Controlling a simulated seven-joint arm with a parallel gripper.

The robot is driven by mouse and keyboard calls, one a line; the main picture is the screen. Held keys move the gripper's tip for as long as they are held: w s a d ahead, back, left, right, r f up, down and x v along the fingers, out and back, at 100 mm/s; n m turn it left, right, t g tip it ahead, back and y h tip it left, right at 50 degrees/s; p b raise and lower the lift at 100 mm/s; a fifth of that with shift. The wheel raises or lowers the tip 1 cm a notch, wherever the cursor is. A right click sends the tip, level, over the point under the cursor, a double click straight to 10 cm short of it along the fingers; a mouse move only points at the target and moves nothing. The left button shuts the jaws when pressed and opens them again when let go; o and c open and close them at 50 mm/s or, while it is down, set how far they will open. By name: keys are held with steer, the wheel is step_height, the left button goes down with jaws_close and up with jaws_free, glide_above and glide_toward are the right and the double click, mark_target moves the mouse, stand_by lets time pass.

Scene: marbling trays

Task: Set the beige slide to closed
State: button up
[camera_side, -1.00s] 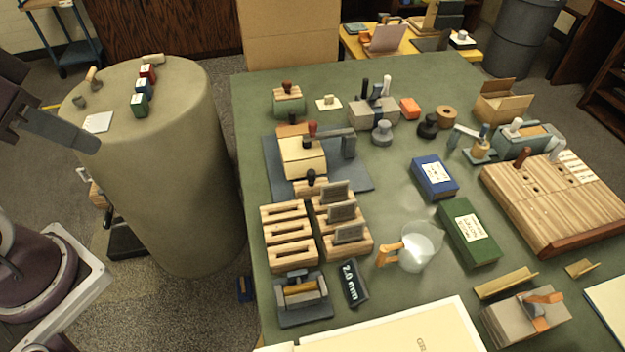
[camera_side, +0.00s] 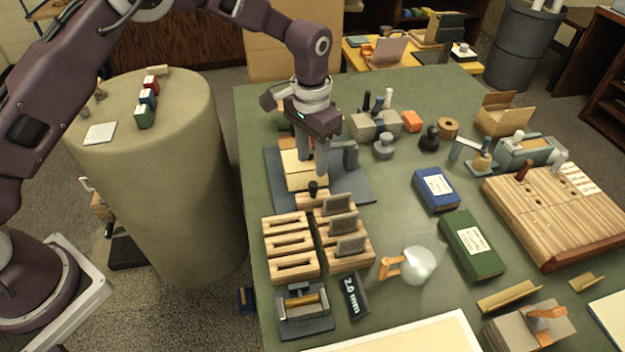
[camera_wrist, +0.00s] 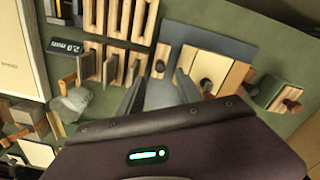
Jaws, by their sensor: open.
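The beige slide (camera_side: 291,180) is a pale block on a blue-grey plate (camera_side: 357,185) toward the back left of the green table. In the wrist view, the beige slide (camera_wrist: 213,66) has a dark knob (camera_wrist: 206,85) on it. My gripper (camera_side: 312,172) points down at the slide, and its fingers hide part of the slide in the side view.
A grey bracket (camera_side: 345,155) stands on the plate just right of my gripper. A stamp holder (camera_side: 372,128) and grey weight (camera_side: 384,146) stand behind right.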

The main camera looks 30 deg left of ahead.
mark_target(313, 183)
step_height(313, 183, down, 7)
steer(key=shift+f, duration=0.1)
jaws_close()
stand_by(1.5)
